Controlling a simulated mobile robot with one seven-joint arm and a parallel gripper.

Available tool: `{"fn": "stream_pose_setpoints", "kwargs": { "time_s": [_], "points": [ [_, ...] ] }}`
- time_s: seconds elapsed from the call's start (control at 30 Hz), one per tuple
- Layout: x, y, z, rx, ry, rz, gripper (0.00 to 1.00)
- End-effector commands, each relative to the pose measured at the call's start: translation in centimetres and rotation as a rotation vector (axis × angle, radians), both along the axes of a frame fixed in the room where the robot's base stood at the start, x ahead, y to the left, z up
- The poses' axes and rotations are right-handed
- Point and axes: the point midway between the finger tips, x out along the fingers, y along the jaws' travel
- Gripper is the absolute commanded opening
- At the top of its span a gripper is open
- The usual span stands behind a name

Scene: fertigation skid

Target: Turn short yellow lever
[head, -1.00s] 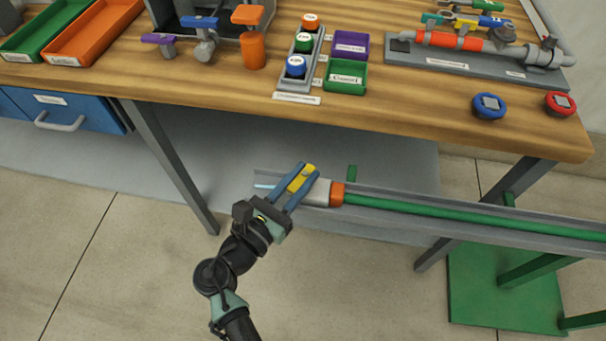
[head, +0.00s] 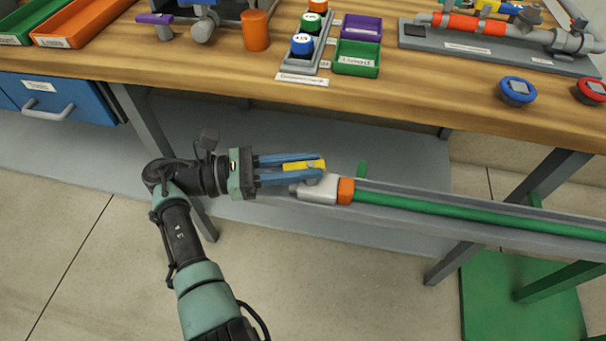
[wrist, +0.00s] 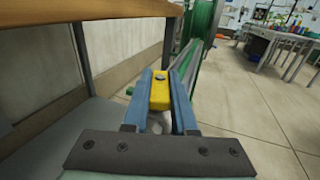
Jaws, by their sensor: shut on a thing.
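The short yellow lever (head: 304,165) sits on a grey valve body (head: 319,189) at the left end of a green pipe (head: 440,208) with an orange collar. My gripper (head: 300,170) is shut on the lever, with one blue finger on each side of it. In the head view the lever points roughly along the pipe. In the wrist view the lever (wrist: 159,92) lies between the two fingers, and the valve body shows only partly below it.
The wooden bench top (head: 190,65) stands above and behind the pipe, with a grey shelf (head: 400,150) below. A grey channel (head: 560,230) carries the pipe. Green legs (head: 520,300) stand at right. Open floor lies in front.

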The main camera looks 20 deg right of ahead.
Motion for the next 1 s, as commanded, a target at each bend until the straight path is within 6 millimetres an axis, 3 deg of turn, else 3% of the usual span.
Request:
{"fn": "stream_pose_setpoints", "kwargs": {
  "time_s": [0.03,1.0],
  "points": [
    [0.02,0.08,-0.80,0.006,0.002,-0.021,0.00],
    [0.30,-0.14,-0.97,0.008,0.002,-0.314,0.00]
  ]
}}
